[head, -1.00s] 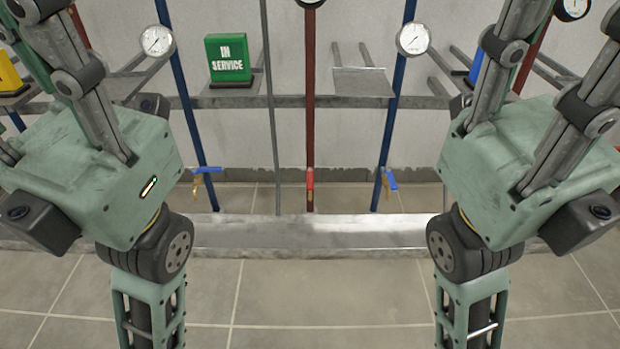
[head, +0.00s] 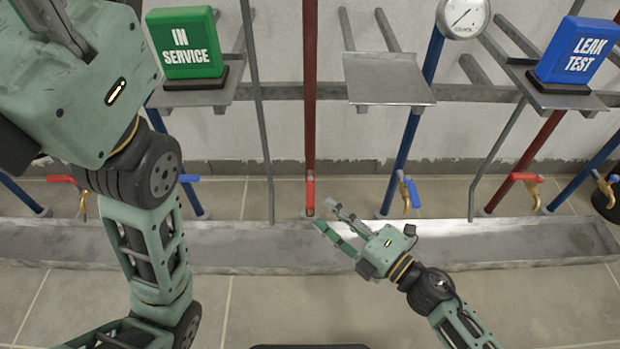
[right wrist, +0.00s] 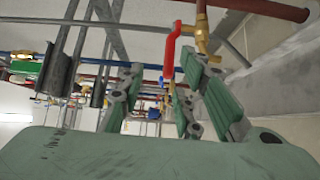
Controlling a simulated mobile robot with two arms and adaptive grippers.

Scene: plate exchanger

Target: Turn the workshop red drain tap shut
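A red tap handle (head: 310,191) sits low on the middle red pipe, lined up with the pipe; no workshop label is legible. In the right wrist view the red handle (right wrist: 171,52) hangs beside its brass valve body (right wrist: 202,36). My right gripper (head: 330,215) is open, its fingers just below and right of this tap in the head view, apparently empty. In the right wrist view the handle's lower end appears between the spread fingers (right wrist: 160,98); contact cannot be told. My left arm is at the left of the head view; its gripper is out of view.
Other red taps stand at left (head: 60,179) and right (head: 525,177), handles across their pipes. A blue tap (head: 414,193) is right of my gripper. A metal trough (head: 250,245) runs below. Green IN SERVICE (head: 182,45) and blue LEAK TEST (head: 580,52) signs stand on shelves.

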